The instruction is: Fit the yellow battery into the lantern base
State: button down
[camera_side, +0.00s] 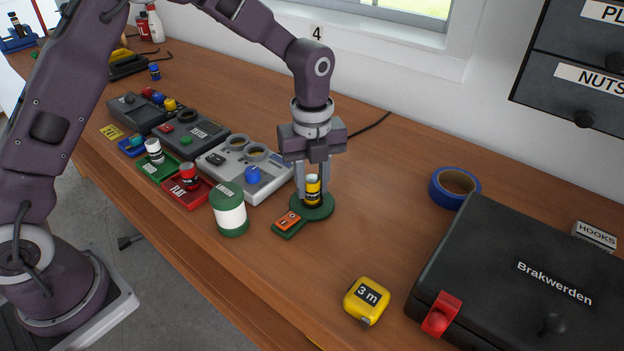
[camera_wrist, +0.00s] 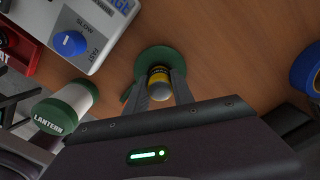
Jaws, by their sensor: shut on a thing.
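The yellow battery (camera_side: 313,188), with a dark band and a pale top, is upright between the fingers of my gripper (camera_side: 312,190). My gripper is shut on it. The battery stands over the middle of the round green lantern base (camera_side: 325,208); I cannot tell if it is seated, since the fingers hide its lower end. An orange switch (camera_side: 288,220) sits on the base's front tab. In the wrist view the battery (camera_wrist: 159,82) is between the fingertips above the green base (camera_wrist: 152,58). The white lantern body with green cap (camera_side: 229,211) stands to the left, apart from the base.
A grey charger with a blue knob (camera_side: 253,175) and red and green trays (camera_side: 186,190) lie to the left. A yellow tape measure (camera_side: 366,300), black case (camera_side: 520,285) and blue tape roll (camera_side: 454,188) lie to the right.

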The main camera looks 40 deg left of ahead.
aim_at(311, 178)
jog(key=c, duration=1.4)
grip_release()
jog(key=shift+f, duration=0.1)
jog(key=shift+o, duration=0.2)
jog(key=shift+r, duration=5.55)
jog(key=s+a+r+n+t, duration=0.2)
jog(key=s+a+r+n, duration=0.1)
jog(key=s+r+n, duration=0.3)
jog(key=s+a+r+n+t, duration=0.1)
jog(key=s+a+r+n, duration=0.1)
jog(key=s+r+n, duration=0.4)
jog(key=s+a+f+n+t, duration=0.1)
jog(key=s+f+n, duration=0.1)
jog(key=s+n, duration=0.4)
jog(key=s+a+f+n+t, duration=0.1)
jog(key=s+a+f+n, duration=0.1)
jog(key=s+n, duration=0.5)
jog(key=shift+s+f+t, duration=0.3)
jog(key=shift+s+f, duration=0.4)
jog(key=shift+s, duration=0.25)
